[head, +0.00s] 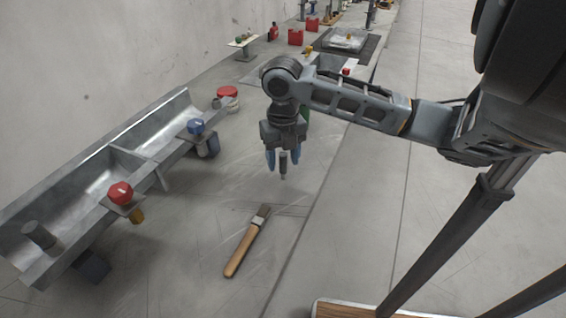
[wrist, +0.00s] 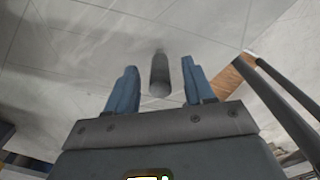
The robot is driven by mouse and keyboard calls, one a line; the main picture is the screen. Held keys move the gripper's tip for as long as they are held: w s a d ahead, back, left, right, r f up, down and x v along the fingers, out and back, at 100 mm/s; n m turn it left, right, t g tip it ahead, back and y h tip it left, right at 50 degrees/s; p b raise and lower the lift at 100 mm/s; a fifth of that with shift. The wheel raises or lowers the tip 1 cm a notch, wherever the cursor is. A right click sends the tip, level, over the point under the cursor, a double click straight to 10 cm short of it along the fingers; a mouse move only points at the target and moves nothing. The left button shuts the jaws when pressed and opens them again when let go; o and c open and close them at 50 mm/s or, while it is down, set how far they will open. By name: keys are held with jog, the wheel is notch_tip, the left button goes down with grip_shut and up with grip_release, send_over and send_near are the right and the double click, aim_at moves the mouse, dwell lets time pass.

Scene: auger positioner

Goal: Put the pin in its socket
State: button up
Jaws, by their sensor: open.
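My gripper (head: 284,158) points down over the grey bench top, its two blue fingers apart. A dark grey cylinder, seemingly the pin (head: 283,163), shows between the fingers in the head view, with a paler narrow tip below. In the wrist view, the pin (wrist: 159,76) lies between the open fingers (wrist: 158,82), with a visible gap on both sides. I cannot tell whether its lower end touches the bench. Another dark grey cylinder (head: 41,236) sits at the near end of the metal trough. I cannot make out which part is the socket.
A wooden-handled brush (head: 246,243) lies in front of my gripper. A red-lidded tub (head: 228,97) stands behind. Bare bench surrounds the brush.

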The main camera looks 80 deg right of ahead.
grip_shut()
dwell(0.4)
jog(key=shift+r, duration=0.1)
